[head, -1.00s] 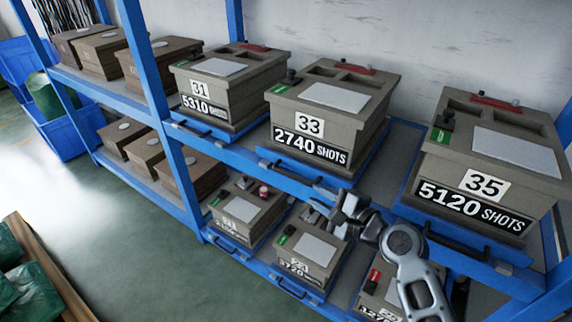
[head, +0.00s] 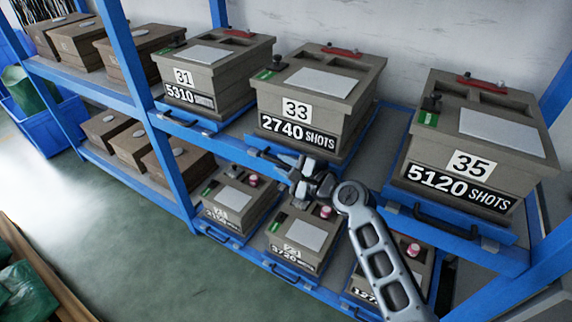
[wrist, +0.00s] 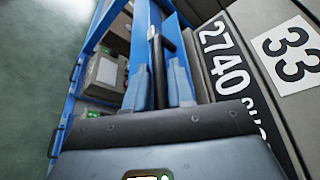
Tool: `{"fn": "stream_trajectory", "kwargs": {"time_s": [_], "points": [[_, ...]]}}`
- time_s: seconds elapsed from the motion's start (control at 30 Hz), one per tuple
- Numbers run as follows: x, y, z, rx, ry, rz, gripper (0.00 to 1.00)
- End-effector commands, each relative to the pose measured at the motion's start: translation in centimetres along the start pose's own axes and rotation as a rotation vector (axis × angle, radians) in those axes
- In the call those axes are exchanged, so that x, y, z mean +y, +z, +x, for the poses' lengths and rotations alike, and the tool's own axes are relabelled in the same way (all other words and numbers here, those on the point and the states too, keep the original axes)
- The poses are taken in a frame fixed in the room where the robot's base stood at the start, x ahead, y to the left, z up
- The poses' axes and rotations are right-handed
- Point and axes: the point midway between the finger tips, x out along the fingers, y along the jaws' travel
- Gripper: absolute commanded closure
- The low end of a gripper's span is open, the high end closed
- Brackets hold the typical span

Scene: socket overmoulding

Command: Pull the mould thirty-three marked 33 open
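Mould 33 (head: 312,85) is a grey-brown box marked 33 and 2740 SHOTS, on a blue pull-out tray on the upper shelf. Its label 33 (wrist: 290,52) also shows in the wrist view, at the right. The tray's dark handle (wrist: 160,68) runs along the tray's front. My gripper (head: 300,170) is at this handle, below the front of the mould, and covers part of it in the head view. In the wrist view my gripper's blue fingers (wrist: 160,85) are apart, one on each side of the handle. Whether they touch it cannot be told.
Mould 31 (head: 212,70) stands left of mould 33 and mould 35 (head: 480,140) right, each on its own tray. Smaller moulds (head: 303,240) sit on the shelf below my gripper. A blue rack post (head: 170,170) stands to the left. The floor in front is clear.

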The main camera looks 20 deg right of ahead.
Motion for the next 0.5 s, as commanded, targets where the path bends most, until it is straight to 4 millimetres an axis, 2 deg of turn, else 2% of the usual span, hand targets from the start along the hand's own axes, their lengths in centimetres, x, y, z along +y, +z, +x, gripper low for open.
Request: {"fn": "stream_trajectory", "kwargs": {"time_s": [0.07,0.3,0.5], "points": [[0.01,0.0,-0.02,0.0,0.0,0.0,0.77],[0.01,-0.02,-0.05,0.0,0.0,0.0,1.0],[0.02,-0.03,-0.06,0.001,0.0,0.0,1.0]]}}
